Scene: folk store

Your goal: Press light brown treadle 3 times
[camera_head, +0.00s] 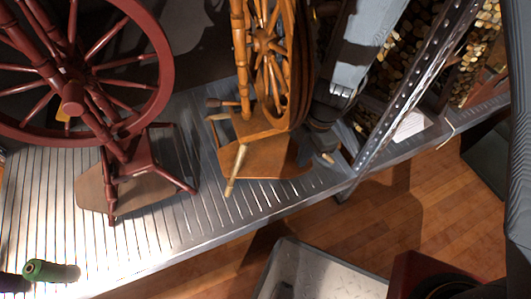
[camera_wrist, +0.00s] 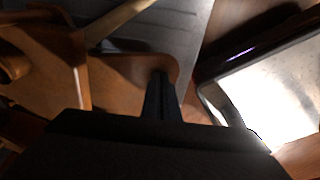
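The light brown spinning wheel (camera_head: 268,60) stands on a grey slatted shelf. Its light brown treadle (camera_head: 275,162) is a flat board low at the front, and the same board shows in the wrist view (camera_wrist: 125,72). My gripper (camera_wrist: 162,76) has its dark fingers together, with nothing seen between them. In the wrist view the fingertips overlap the board's right end. In the head view my gripper is at the right of this treadle. I cannot tell whether it touches the board.
A dark red spinning wheel (camera_head: 75,100) with a brown treadle (camera_head: 140,192) stands to the left. A green spool (camera_head: 48,271) lies at the front left of the slatted shelf (camera_head: 210,222). A perforated metal post (camera_head: 400,85) rises at the right. Wooden floor (camera_head: 400,225) lies in front.

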